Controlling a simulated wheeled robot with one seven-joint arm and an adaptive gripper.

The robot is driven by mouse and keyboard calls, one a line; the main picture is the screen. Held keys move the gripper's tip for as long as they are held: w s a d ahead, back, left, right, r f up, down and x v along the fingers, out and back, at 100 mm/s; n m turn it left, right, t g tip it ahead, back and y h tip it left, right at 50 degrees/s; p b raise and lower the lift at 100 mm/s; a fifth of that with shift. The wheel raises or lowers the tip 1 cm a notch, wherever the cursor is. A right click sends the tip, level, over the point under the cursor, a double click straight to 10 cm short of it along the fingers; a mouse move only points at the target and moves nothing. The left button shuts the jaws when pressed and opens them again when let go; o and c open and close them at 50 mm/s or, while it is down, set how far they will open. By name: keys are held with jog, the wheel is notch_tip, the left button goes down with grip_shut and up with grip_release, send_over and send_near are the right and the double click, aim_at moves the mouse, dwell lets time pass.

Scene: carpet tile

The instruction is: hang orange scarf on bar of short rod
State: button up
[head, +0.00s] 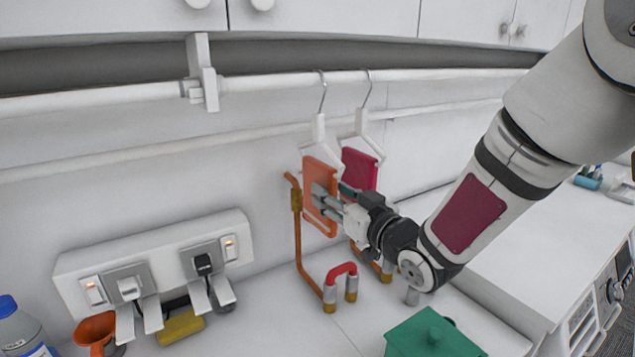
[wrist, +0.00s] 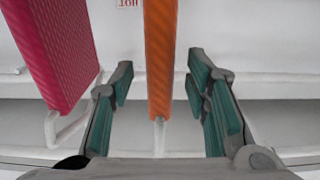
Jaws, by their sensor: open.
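The orange scarf (head: 317,190) hangs draped over a white hanger (head: 320,148). That hanger's hook is over the upper white rod (head: 270,82). My gripper (head: 326,203) is open at the scarf. In the wrist view the open gripper (wrist: 160,78) has the orange scarf (wrist: 160,60) edge-on between its two fingers, with a visible gap on both sides. A crimson scarf (head: 360,172) hangs on a second hanger just to the right; it also shows in the wrist view (wrist: 52,50). I cannot tell which rail is the short rod.
A bracket (head: 203,80) grips the upper rod at left. A lower white rail (head: 150,150) runs behind. An orange pipe (head: 298,245) with a red bend stands below the scarves. A socket panel (head: 155,265), a bottle (head: 22,330) and a green object (head: 430,338) are lower down.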

aim_at(316, 180)
jog(key=x, duration=0.7)
jog(key=shift+w+a, duration=0.1)
grip_shut()
jog(key=shift+r, duration=0.1)
